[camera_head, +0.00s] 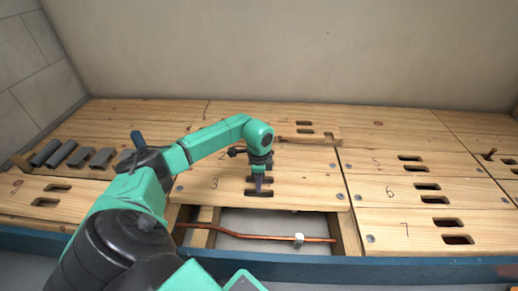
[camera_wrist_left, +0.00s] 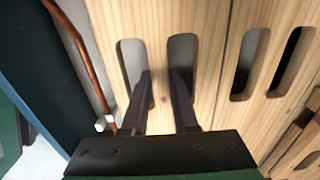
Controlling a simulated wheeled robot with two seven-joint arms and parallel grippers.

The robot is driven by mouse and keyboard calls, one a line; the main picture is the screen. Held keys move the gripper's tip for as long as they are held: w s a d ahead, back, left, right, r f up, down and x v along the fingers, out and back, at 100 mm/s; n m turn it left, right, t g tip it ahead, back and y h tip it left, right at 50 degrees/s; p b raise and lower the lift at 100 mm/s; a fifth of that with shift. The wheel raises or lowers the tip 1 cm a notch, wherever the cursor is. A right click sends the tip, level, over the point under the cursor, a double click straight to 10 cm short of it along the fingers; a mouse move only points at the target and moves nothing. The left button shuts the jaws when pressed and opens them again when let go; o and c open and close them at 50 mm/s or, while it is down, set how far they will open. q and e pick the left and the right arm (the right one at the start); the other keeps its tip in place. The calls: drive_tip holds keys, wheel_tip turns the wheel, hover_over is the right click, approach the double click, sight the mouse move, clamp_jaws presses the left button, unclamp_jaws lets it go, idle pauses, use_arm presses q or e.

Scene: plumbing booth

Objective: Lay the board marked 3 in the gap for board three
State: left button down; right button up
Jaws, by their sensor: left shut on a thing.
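The board marked 3 (camera_head: 225,184) is a pale wooden plank with two dark slots, lying level behind the open gap (camera_head: 262,222) in the middle of the floor. My left gripper (camera_head: 259,185) reaches down onto it, with a finger in each slot. In the left wrist view the gripper (camera_wrist_left: 162,95) is shut on the strip of board 3 (camera_wrist_left: 158,45) between the slots. I cannot tell whether the board is seated or slightly raised. My right gripper is out of view.
A copper pipe (camera_head: 240,236) with a bright fitting (camera_head: 298,239) runs through the open gap. Boards marked 5 (camera_head: 385,160), 6 (camera_head: 400,190) and 7 (camera_head: 415,225) lie to the right. Grey pipe pieces (camera_head: 75,157) lie at the left. A blue edge (camera_head: 420,267) runs along the front.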

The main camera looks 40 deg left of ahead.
use_arm(q)
drive_tip(key=shift+r, duration=0.15)
drive_tip(key=shift+f, duration=0.3)
drive_tip(key=c, duration=0.6)
unclamp_jaws()
